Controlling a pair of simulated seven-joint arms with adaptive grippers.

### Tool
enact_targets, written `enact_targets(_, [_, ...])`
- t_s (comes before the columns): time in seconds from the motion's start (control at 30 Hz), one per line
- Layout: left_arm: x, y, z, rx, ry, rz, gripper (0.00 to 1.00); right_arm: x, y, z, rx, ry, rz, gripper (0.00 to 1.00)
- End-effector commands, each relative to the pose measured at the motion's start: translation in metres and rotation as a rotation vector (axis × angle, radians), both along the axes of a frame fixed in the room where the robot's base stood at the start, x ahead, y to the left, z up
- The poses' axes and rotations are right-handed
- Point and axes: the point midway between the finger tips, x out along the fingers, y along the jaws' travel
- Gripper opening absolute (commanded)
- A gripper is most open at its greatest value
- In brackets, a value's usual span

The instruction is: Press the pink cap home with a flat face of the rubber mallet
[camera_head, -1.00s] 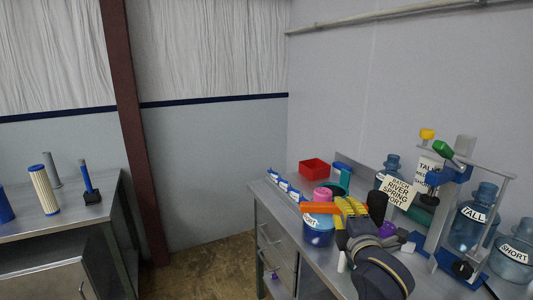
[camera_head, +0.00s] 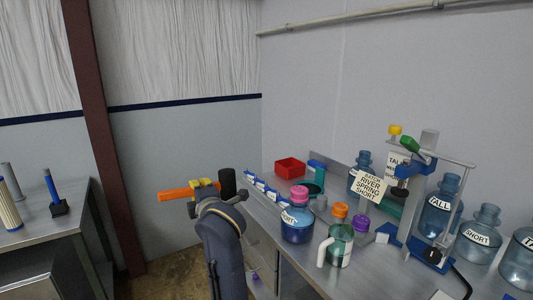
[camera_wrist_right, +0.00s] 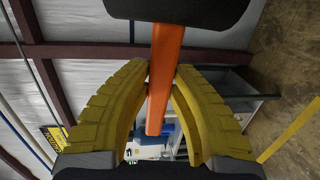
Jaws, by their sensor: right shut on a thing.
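The pink cap (camera_head: 299,190) sits on top of a short blue jug (camera_head: 297,228) with a white label, near the bench's left side; how deep it sits is too small to tell. My right gripper (camera_head: 203,185), with yellow fingers, is left of the jug and apart from it, out past the bench edge. It is shut on the orange handle (camera_head: 176,194) of the rubber mallet, whose black head (camera_head: 228,182) points toward the jug side. The right wrist view shows the handle (camera_wrist_right: 162,85) between the yellow fingers and the black head (camera_wrist_right: 180,10) beyond. My left gripper is not in view.
A teal mug-like jug (camera_head: 340,252) with a white handle, an orange cap (camera_head: 340,210) and a purple cap (camera_head: 361,223) stand right of the blue jug. A red bin (camera_head: 290,168) is behind. A blue press stand (camera_head: 430,250) and several labelled jugs are at right.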

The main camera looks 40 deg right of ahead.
Motion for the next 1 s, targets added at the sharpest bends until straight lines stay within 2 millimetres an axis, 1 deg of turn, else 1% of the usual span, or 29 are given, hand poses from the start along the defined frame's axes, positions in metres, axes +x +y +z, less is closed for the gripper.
enact_targets(0.03, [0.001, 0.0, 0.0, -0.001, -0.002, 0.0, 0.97, 0.007, -0.025, 0.007, 0.012, 0.02, -0.057, 0.0])
enact_targets(0.07, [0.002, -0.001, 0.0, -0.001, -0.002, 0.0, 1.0, 0.01, -0.039, 0.01, 0.019, 0.036, -0.089, 0.0])
enact_targets(0.1, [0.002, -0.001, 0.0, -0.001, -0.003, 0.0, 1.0, 0.014, -0.059, 0.012, 0.029, 0.059, -0.134, 0.0])
enact_targets(0.17, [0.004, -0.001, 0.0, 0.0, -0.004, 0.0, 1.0, 0.018, -0.088, 0.016, 0.048, 0.095, -0.198, 0.0])
enact_targets(0.2, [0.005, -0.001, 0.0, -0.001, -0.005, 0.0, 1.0, 0.019, -0.107, 0.018, 0.063, 0.12, -0.241, 0.0])
enact_targets(0.27, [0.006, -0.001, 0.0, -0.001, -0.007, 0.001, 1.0, 0.02, -0.137, 0.021, 0.09, 0.161, -0.305, 0.0])
enact_targets(0.3, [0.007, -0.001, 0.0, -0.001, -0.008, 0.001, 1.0, 0.019, -0.156, 0.023, 0.11, 0.19, -0.346, 0.0])
enact_targets(0.37, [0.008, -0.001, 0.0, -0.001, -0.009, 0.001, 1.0, 0.017, -0.184, 0.024, 0.143, 0.233, -0.405, 0.0])
enact_targets(0.4, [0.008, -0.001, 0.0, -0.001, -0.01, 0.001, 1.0, 0.015, -0.201, 0.025, 0.166, 0.264, -0.442, 0.0])
enact_targets(0.47, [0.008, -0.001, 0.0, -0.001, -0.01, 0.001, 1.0, 0.011, -0.226, 0.025, 0.206, 0.31, -0.493, 0.0])
enact_targets(0.5, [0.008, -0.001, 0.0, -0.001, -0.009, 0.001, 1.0, 0.007, -0.241, 0.025, 0.235, 0.341, -0.523, 0.0])
enact_targets(0.6, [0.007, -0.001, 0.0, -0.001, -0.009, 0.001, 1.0, -0.003, -0.276, 0.023, 0.314, 0.424, -0.592, 0.0])
enact_targets(0.7, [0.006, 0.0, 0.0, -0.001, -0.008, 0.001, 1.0, -0.014, -0.303, 0.018, 0.402, 0.514, -0.64, 0.0])
enact_targets(0.8, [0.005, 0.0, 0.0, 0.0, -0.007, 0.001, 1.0, -0.026, -0.324, 0.013, 0.493, 0.607, -0.667, 0.0])
enact_targets(0.9, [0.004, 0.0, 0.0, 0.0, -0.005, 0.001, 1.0, -0.035, -0.335, 0.008, 0.584, 0.707, -0.667, 0.0])
enact_targets(1.0, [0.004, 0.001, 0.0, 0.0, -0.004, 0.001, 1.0, -0.042, -0.336, 0.005, 0.663, 0.815, -0.639, 0.0])
